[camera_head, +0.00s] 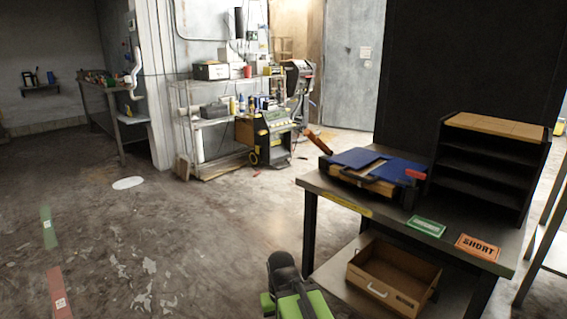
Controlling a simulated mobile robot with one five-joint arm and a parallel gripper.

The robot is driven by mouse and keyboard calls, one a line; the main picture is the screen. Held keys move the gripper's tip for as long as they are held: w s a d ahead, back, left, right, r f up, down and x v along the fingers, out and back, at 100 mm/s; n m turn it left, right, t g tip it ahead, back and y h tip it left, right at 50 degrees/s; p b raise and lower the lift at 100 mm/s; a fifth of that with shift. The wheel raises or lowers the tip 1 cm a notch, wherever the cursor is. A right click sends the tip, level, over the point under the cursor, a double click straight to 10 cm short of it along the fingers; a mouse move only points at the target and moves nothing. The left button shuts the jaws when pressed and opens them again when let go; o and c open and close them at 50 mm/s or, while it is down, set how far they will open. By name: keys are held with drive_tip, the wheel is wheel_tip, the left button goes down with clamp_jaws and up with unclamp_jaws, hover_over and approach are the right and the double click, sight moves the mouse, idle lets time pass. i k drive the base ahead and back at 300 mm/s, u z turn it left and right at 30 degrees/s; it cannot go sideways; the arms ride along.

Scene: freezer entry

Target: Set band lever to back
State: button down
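A blue-topped device (372,170) with a wooden-coloured front lies on the workbench (340,195) at the right. An orange-brown handle (318,142) sticks up at a tilt from its left end. A small red piece (415,174) is at its right end. No label shows which of these is the band lever, and its setting cannot be read. A green and black part of my arm (292,290) shows at the bottom, in front of the bench and apart from the device. My gripper's fingertips cannot be made out.
A black shelf unit (485,165) stands on the bench's right. A green card (426,226) and an orange "SHORT" card (477,247) lie near its front edge. An open wooden drawer box (392,276) sits on the lower shelf. The floor to the left is mostly clear.

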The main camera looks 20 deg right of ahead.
sight(317, 141)
drive_tip(key=u, duration=0.05)
drive_tip(key=k, duration=0.6)
drive_tip(key=u, duration=0.95)
drive_tip(key=i, duration=1.3)
drive_tip(key=z, duration=0.45)
drive_tip(key=k, duration=0.85)
drive_tip(key=z, duration=0.15)
drive_tip(key=i, duration=0.95)
drive_tip(key=u, duration=0.05)
